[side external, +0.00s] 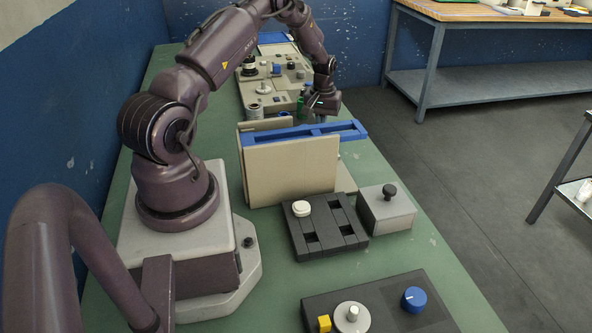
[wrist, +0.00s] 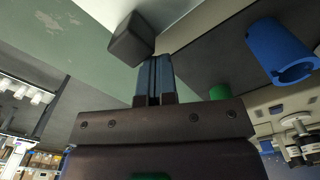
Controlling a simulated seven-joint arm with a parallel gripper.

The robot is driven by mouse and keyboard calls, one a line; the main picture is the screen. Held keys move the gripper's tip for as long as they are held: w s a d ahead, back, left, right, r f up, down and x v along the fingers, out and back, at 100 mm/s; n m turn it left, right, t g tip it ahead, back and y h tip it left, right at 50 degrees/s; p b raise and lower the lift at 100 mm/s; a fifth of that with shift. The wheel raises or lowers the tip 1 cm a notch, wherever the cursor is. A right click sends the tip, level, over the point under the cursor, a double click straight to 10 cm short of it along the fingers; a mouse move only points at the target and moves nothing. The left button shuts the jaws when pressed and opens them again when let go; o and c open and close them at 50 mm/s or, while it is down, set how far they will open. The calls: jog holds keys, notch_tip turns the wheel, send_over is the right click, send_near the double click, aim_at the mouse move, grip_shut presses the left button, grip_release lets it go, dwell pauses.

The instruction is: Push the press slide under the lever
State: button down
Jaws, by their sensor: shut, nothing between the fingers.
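My gripper (side external: 313,113) is at the far end of the table, behind the upright beige panel (side external: 290,170) with the blue rail (side external: 305,132) on top. In the wrist view its two blue-grey fingers (wrist: 154,62) are shut together and empty. A dark grey block (wrist: 131,40) lies just left of the fingertips; I cannot tell if they touch. A blue hollow cylinder (wrist: 278,53) is at the right, and a green piece (wrist: 220,91) is nearer the gripper. I cannot tell for sure which parts are the press slide and the lever; the panel hides part of that area.
A dark slotted tray (side external: 325,232) with a white round piece, a grey box with a black knob (side external: 386,209), and a dark panel with a blue dial (side external: 412,299) stand in front. A beige board (side external: 277,84) with several fittings lies behind. The table's right edge is close.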

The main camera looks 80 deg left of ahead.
send_near(335, 165)
jog(key=shift+d+f, duration=0.2)
jog(key=shift+f, duration=0.7)
jog(key=shift+d+f, duration=0.15)
jog(key=shift+f, duration=0.75)
jog(key=shift+d+f, duration=0.2)
jog(key=shift+f, duration=0.7)
jog(key=shift+a, duration=0.55)
jog(key=shift+r, duration=0.15)
notch_tip(335, 165, up, 8)
jog(key=shift+w, duration=0.2)
jog(key=shift+a, duration=0.15)
